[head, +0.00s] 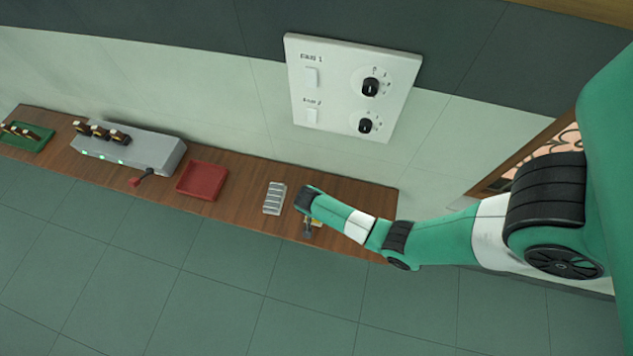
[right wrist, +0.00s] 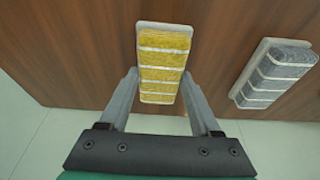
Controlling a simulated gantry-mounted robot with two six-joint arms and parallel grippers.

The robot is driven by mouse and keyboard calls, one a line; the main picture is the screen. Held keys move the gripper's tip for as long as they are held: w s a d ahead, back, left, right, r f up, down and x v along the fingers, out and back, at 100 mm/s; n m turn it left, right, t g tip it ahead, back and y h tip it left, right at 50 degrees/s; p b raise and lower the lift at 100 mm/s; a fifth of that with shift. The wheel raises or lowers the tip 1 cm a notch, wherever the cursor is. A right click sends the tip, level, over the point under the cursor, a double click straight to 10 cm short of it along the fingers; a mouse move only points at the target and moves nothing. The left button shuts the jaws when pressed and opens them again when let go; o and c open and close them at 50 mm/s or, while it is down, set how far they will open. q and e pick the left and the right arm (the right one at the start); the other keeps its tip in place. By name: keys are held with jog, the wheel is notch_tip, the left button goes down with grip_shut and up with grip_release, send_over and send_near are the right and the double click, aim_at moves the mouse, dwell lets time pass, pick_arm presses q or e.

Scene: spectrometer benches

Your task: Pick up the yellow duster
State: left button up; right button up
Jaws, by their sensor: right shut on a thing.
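The yellow duster (right wrist: 165,62) is a yellow block with pale bands and a pale base, on the brown wooden shelf. In the right wrist view it lies between the fingers of my right gripper (right wrist: 160,88), which is shut on its near part. In the head view my right gripper (head: 308,229) is at the shelf's right part, and only a little yellow of the duster (head: 318,223) shows beside it. I cannot tell whether the duster is lifted off the wood. My left gripper is not in view.
A grey banded duster (head: 274,198) lies just left of my right gripper; it also shows in the right wrist view (right wrist: 274,73). Further left on the shelf (head: 235,190) are a red tray (head: 202,180), a grey instrument (head: 130,148) and a green tray (head: 28,138). A switch panel (head: 345,85) is on the wall.

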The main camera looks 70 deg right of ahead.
jog(key=shift+r, duration=0.45)
notch_tip(320, 180, up, 3)
jog(key=shift+r+p, duration=0.1)
jog(key=shift+p, duration=0.85)
jog(key=s+a+r+p, duration=0.8)
jog(key=s+a+r, duration=0.1)
jog(key=r, duration=0.4)
jog(key=shift+s+a+r, duration=0.35)
jog(key=shift+s+a, duration=0.05)
jog(key=shift+a, duration=0.05)
